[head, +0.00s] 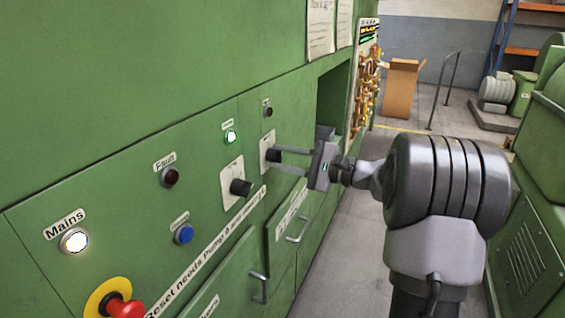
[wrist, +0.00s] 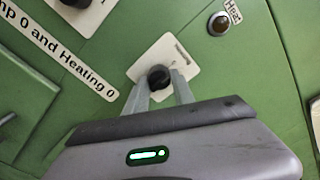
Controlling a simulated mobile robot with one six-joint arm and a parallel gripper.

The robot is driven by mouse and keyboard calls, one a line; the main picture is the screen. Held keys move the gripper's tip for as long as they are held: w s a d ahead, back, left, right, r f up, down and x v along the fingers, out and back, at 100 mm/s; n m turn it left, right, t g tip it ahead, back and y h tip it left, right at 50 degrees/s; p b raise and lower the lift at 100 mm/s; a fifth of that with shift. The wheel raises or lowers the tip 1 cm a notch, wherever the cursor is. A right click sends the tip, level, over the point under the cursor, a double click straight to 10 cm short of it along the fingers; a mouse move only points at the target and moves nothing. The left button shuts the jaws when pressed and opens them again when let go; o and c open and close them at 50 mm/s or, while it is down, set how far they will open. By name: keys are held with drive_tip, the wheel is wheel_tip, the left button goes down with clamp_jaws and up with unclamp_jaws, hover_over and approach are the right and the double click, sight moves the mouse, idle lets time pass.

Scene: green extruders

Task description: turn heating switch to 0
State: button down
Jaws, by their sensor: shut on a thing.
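The heating switch is a black rotary knob (head: 272,156) on a white plate (head: 266,144), on the green panel in the head view. In the wrist view the knob (wrist: 159,77) sits on its white plate (wrist: 182,52), with small print too small to read. My gripper (head: 277,161) reaches in from the right, its two grey fingers shut on the knob, one on each side. In the wrist view my gripper (wrist: 160,88) also holds the knob between its fingertips. The knob's pointer direction cannot be told.
A second black switch (head: 240,187) sits left of the heating switch. A dark lamp (wrist: 219,23) labelled "Heat" is near it. Door handles (head: 297,231) protrude below.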

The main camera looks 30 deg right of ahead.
idle(0.4)
drive_tip(key=c, duration=1.1)
unclamp_jaws()
drive_tip(key=p+v, duration=0.4)
drive_tip(key=v, duration=1.3)
drive_tip(key=shift+s+d, duration=0.15)
drive_tip(key=shift+s, duration=0.05)
